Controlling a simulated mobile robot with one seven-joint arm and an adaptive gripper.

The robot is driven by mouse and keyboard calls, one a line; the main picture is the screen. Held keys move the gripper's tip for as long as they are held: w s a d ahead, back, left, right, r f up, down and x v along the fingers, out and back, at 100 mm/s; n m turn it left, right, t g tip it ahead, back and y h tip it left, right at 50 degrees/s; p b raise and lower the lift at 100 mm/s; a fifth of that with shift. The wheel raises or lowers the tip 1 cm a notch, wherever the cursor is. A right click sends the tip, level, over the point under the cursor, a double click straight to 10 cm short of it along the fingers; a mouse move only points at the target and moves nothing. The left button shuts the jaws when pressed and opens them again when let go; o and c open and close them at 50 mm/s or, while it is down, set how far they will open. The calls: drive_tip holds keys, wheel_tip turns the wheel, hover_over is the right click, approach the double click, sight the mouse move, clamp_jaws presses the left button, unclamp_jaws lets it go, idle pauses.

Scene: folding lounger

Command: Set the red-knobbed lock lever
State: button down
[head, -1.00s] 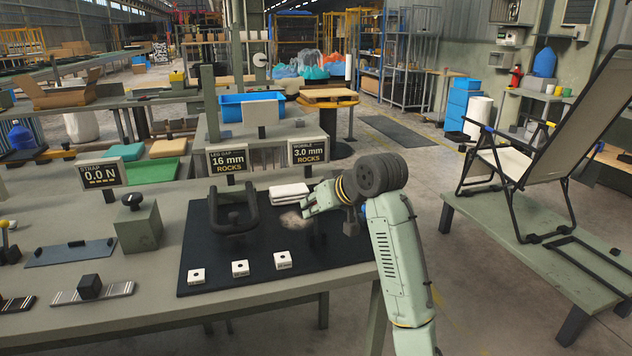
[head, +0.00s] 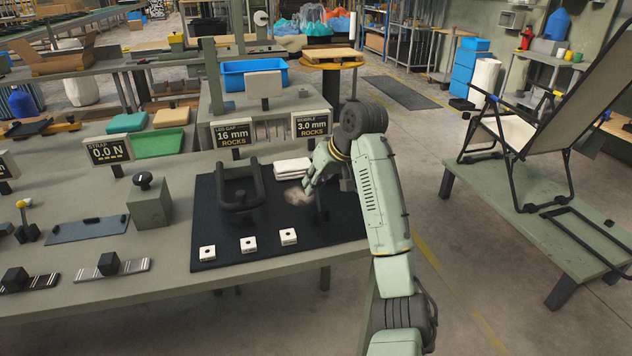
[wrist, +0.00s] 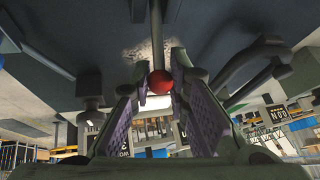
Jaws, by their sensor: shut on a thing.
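The red knob (wrist: 160,82) sits at the end of a dark lever rod (wrist: 155,30) in the wrist view, between my two purple-padded fingers. My gripper (wrist: 160,72) is shut on the knob. In the head view my gripper (head: 308,186) is low over the right part of the black mat (head: 225,258). The red knob is hidden there. The black bent-tube frame (head: 240,192) stands on the mat left of my gripper. Signs behind read "LEG GAP 16 mm ROCKS" (head: 233,135) and "WOBBLE 3.0 mm ROCKS" (head: 311,125).
Several white labelled blocks (head: 248,244) line the mat's front. A folding lounger (head: 530,135) stands on a bench at right.

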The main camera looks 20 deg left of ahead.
drive_tip(key=c, duration=1.5)
unclamp_jaws()
drive_tip(key=v, duration=1.2)
drive_tip(key=shift+a, duration=0.15)
